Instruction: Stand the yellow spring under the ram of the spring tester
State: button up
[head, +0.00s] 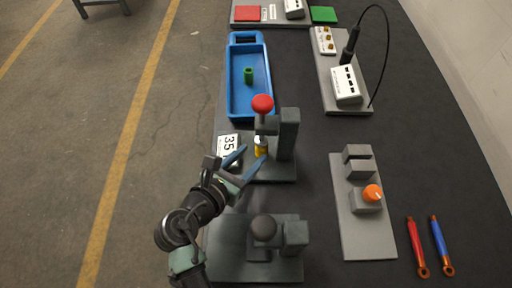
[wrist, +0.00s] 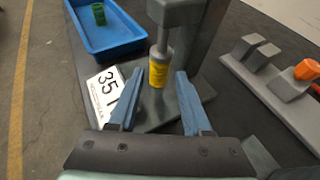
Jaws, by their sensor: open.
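The yellow spring (head: 261,151) stands upright on the base plate of the spring tester (head: 288,135), directly under its ram. In the wrist view the yellow spring (wrist: 158,74) is below the grey ram (wrist: 164,38) and its top appears to meet the ram's end; I cannot tell if they touch. The tester has a red knob (head: 262,103) on top. My gripper (head: 252,160) is open, its blue fingers on either side of the spring. In the wrist view my gripper (wrist: 157,102) is empty, its fingertips short of the spring and apart from it.
A card marked 35 (head: 228,146) lies left of the tester. A blue tray (head: 232,85) with a green spring (head: 248,75) is behind. A black-knobbed fixture (head: 263,228) stands in front, and a grey fixture with an orange knob (head: 373,193) is right. Red (head: 416,245) and blue (head: 441,245) tools lie front right.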

jog(key=v, duration=0.8)
jog(key=w+r+m+t+y, duration=0.2)
jog(key=w+r+m, duration=0.3)
jog(key=r, duration=0.4)
jog(key=w+r+m+t+y, duration=0.1)
jog(key=w+r+m+t, duration=0.2)
jog(key=r+m, duration=0.5)
jog(key=w+r+m+t+y, duration=0.2)
jog(key=w+r+m, duration=0.2)
jog(key=r, duration=0.7)
jog(key=s+d+r+m+t, duration=0.2)
jog(key=s+r+m+t, duration=0.1)
jog(key=r, duration=0.5)
jog(key=s+d+r+m+t+y, duration=0.1)
jog(key=s+r+m+t, duration=0.2)
jog(key=r, duration=0.6)
jog(key=s+d+r+m+t+y, duration=0.1)
jog(key=s+d+r+m+t, duration=0.1)
jog(key=s+r+m, duration=0.3)
notch_tip(320, 180, up, 4)
jog(key=shift+s+d+r+m+t, duration=0.2)
jog(key=shift+s+d+m+t, duration=0.25)
jog(key=shift+m, duration=0.45)
